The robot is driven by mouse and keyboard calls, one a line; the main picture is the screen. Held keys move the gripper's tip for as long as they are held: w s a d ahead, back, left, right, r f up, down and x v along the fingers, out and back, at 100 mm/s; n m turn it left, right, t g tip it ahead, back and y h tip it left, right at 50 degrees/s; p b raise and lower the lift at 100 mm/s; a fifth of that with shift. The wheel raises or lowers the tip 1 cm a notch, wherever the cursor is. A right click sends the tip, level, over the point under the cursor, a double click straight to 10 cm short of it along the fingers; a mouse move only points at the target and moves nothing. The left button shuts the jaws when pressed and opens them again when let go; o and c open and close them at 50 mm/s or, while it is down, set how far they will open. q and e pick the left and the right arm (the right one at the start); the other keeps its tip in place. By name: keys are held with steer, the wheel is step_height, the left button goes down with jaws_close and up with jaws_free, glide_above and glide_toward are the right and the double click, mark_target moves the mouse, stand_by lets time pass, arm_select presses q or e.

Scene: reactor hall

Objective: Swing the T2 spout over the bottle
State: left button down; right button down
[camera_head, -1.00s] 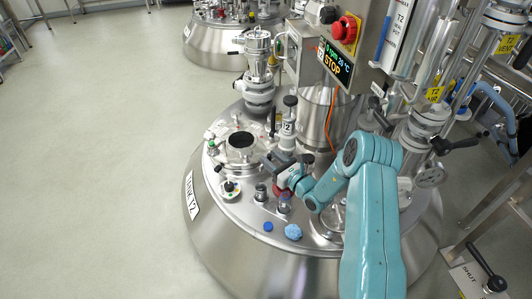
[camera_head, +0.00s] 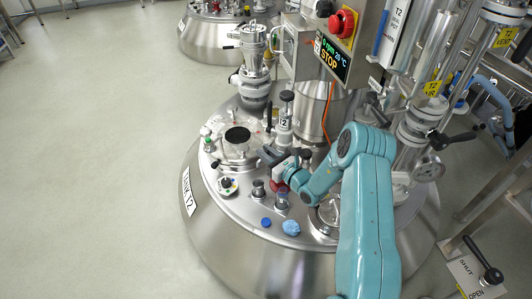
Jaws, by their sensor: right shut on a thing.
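The T2 sampling post (camera_head: 285,122), a metal upright with a dark knob and a T2 label, stands on the lid of tank 12 (camera_head: 222,240). My right gripper (camera_head: 268,155), dark grey on a teal arm, is at the foot of this post and shut on a part there, seemingly the spout. The spout itself is mostly hidden behind the gripper and wrist. Two small clear vessels, one (camera_head: 258,189) and another (camera_head: 281,200), stand on the lid just in front of the gripper; I cannot tell which is the bottle. My left gripper is not in view.
A round dark port (camera_head: 237,135) lies left of the gripper. A blue cap (camera_head: 266,222) and a crumpled blue cloth (camera_head: 291,228) lie on the lid's front. A control box with a red stop button (camera_head: 336,24) hangs above. The floor at left is clear.

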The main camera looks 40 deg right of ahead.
steer(key=shift+s+n+y, duration=0.15)
steer(key=shift+n+y, duration=0.15)
steer(key=shift+y, duration=0.1)
steer(key=s+d+n+g+y+b, duration=0.2)
steer(key=s+n+g+y+b, duration=0.4)
steer(key=y, duration=0.9)
steer(key=shift+n+g+b, duration=1.4)
steer(key=shift+n+b, duration=0.65)
steer(key=shift+n, duration=0.65)
steer(key=shift+s, duration=0.1)
steer(key=c, duration=1.1)
jaws_free()
steer(key=shift+c, duration=0.2)
